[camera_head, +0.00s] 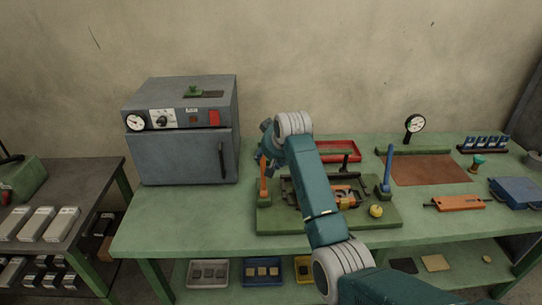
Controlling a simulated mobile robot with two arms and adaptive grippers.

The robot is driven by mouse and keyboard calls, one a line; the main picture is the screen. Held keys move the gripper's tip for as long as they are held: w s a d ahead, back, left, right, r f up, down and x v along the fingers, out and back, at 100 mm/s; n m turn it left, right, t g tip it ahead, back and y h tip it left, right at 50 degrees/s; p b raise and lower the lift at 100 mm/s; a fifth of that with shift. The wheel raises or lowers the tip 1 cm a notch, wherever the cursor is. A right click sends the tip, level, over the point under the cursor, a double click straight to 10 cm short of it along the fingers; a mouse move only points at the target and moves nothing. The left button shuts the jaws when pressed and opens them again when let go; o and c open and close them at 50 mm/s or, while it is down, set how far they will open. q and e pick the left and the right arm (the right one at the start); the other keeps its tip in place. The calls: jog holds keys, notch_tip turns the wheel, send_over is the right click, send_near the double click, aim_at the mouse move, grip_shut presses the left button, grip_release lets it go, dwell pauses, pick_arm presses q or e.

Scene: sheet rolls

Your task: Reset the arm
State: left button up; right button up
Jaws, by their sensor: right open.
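My right arm (318,190) comes in from the lower right and reaches over the green table. My right gripper (266,142) is at its far end, by the right side of the grey oven and above the orange-handled post. It is open, and I see nothing held in it. The wrist partly hides the fingers. My left arm and gripper are not in view.
A green fixture board (285,221) with an orange-handled post (264,182), a blue-handled post (387,170) and a yellow knob (376,211) lies under my arm. The grey oven (180,155) stands left. A red tray (340,151) is behind. The table's front left is clear.

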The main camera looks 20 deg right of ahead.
jog(key=shift+v, duration=0.8)
